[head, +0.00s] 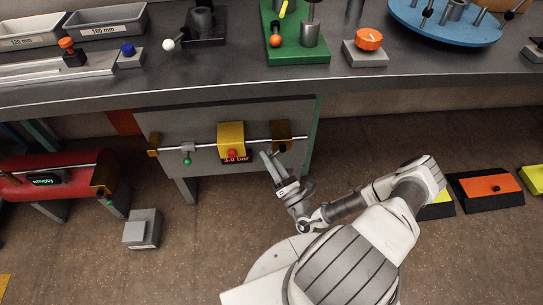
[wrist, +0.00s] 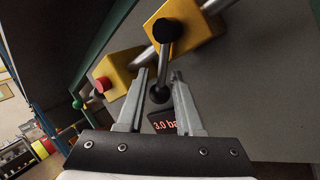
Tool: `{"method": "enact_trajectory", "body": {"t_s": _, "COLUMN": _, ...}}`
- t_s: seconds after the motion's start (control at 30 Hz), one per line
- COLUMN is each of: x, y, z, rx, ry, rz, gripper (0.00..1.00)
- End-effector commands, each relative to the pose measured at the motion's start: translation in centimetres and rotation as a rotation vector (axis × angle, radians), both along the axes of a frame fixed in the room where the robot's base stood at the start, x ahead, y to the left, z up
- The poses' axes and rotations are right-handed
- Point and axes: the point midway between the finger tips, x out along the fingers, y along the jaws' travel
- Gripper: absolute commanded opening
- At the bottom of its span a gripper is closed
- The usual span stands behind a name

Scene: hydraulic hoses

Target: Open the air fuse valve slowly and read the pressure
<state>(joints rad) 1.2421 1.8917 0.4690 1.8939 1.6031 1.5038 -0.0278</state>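A pipe with fittings runs across the grey panel under the bench. On its right end is a yellow valve block (wrist: 186,34), dark in the head view (head: 282,130).
Left along the pipe are a yellow block with a red button (head: 231,134) and a green-tipped lever (head: 187,158). A red tank (head: 40,183) with a green-lettered display stands at far left. A grey box (head: 140,230) sits on the floor. The bench edge (head: 180,96) overhangs the panel.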

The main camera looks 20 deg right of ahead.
Motion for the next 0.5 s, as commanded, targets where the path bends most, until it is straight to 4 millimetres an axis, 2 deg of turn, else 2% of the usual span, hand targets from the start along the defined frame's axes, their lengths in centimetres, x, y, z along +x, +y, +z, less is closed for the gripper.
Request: {"method": "enact_trajectory", "body": {"t_s": 0.5, "x": 0.14, "y": -0.33, "z": 0.33, "rx": -0.003, "ry": -0.009, "rz": -0.008, "gripper": 0.42}}
